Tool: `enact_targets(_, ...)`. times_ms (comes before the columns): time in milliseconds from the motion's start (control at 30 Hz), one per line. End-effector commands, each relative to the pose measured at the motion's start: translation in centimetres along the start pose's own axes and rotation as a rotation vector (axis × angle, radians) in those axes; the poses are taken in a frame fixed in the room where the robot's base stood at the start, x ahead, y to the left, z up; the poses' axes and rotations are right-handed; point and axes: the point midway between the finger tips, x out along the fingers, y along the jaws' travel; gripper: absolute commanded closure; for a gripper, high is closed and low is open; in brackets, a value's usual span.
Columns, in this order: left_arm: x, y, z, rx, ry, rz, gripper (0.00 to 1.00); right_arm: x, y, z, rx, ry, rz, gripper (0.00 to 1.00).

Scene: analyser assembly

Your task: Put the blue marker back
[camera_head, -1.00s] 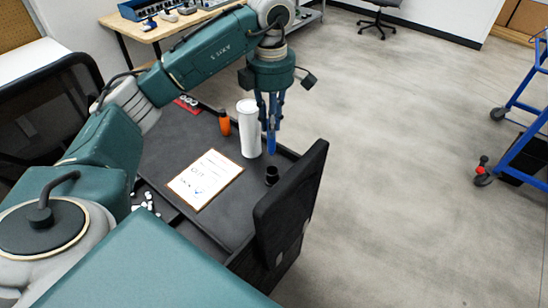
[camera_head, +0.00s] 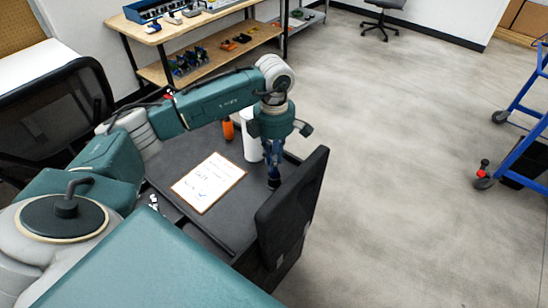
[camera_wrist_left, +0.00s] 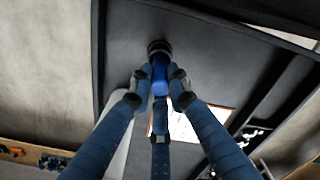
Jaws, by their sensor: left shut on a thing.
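My left gripper (camera_head: 272,160) points down over the right part of the black cart top. In the left wrist view its blue fingers (camera_wrist_left: 160,98) are closed around the blue marker (camera_wrist_left: 160,70). The marker's far end meets a small round black holder (camera_wrist_left: 160,47); I cannot tell how deep it sits in it. In the head view the holder (camera_head: 273,184) is directly below the fingertips, and the marker is mostly hidden by the fingers. My right gripper is not in view.
A white cylinder (camera_head: 251,145) and an orange bottle (camera_head: 228,130) stand behind and left of the gripper. A clipboard with a white sheet (camera_head: 208,182) lies on the black cart top (camera_head: 232,222). A black upright panel (camera_head: 292,205) rises close to the right.

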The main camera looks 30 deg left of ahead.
Motion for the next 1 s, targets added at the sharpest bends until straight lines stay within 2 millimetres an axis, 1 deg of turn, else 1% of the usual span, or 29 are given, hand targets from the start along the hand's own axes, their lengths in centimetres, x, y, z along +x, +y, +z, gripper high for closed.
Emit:
enact_targets(100,0.4,0.0,0.0,0.0,0.0,0.0,1.0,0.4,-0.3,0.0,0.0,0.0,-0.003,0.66)
enact_targets(133,0.3,0.0,0.0,0.0,0.0,0.0,0.8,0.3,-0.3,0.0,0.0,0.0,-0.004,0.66)
enact_targets(200,0.2,0.0,0.0,0.0,0.0,0.0,0.66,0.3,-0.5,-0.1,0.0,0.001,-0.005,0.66)
enact_targets(467,0.2,0.0,0.0,0.0,0.0,0.0,0.65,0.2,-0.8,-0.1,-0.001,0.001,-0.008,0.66)
enact_targets(567,-0.3,0.0,0.0,0.0,-0.001,0.0,0.65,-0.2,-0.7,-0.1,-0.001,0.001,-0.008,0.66)
enact_targets(633,-0.6,0.1,0.1,0.0,-0.003,0.002,0.65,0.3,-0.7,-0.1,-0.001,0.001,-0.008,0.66)
enact_targets(767,-2.9,0.1,0.1,0.001,-0.005,0.005,0.65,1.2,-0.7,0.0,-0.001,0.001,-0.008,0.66)
enact_targets(1000,-8.1,0.1,0.1,0.0,-0.005,0.005,0.65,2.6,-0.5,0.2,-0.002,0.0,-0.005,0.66)
